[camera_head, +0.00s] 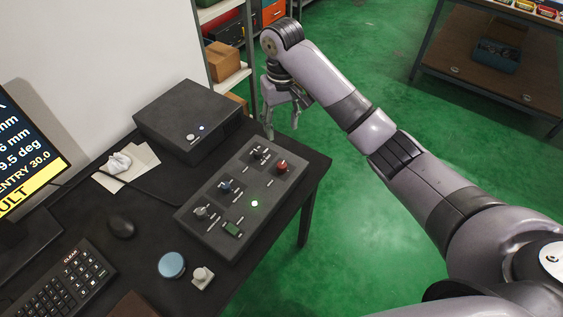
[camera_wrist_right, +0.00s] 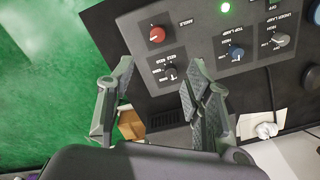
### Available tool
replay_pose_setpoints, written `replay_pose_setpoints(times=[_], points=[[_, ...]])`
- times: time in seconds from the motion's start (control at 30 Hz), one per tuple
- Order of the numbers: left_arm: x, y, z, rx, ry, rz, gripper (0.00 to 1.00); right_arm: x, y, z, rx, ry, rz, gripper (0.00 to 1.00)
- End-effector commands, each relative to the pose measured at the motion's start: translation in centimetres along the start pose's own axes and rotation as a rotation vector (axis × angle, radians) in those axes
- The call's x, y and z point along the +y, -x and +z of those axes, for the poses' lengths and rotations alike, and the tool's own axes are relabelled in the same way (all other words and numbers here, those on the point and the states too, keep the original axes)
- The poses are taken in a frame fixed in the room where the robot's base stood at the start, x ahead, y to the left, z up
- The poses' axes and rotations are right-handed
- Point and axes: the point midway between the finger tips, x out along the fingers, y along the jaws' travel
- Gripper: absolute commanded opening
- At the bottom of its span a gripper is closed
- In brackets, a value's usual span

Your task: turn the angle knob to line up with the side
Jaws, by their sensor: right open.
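The dark control box (camera_head: 218,240) lies on the black desk. A black knob (camera_head: 258,152) and a red knob (camera_head: 282,167) sit at its far end; they also show in the right wrist view as the black knob (camera_wrist_right: 171,73) and the red knob (camera_wrist_right: 157,34). My right gripper (camera_head: 283,122) is open and empty beyond the box's far end. In the wrist view its fingers (camera_wrist_right: 159,68) are spread on either side of the black knob, apart from it. My left gripper is out of view.
A blue knob (camera_head: 226,186), a grey knob (camera_head: 201,211) and a lit green lamp (camera_head: 255,203) share the panel. A dark box (camera_head: 180,118) stands behind it. A shelf (camera_head: 232,82) stands close to my right gripper.

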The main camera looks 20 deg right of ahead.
Motion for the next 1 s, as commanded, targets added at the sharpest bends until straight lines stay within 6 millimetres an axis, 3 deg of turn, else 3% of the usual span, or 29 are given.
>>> replay_pose_setpoints(times=[0.13, 0.27, 0.33, 0.8, 1.0], points=[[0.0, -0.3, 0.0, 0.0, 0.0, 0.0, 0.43, 0.3, 0.3, -0.3, -0.008, -0.01, 0.006, 0.46], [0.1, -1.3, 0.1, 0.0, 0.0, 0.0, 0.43, 0.2, -1.5, -0.2, -0.009, -0.009, 0.004, 0.46], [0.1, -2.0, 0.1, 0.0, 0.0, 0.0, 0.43, 0.2, -3.0, -0.2, -0.01, -0.011, 0.003, 0.46], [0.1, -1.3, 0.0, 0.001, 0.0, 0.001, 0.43, 0.4, -12.5, -0.1, -0.008, -0.01, 0.007, 0.46], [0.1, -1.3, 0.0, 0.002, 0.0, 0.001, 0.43, 0.4, -15.4, -0.2, -0.006, -0.01, 0.006, 0.46]])
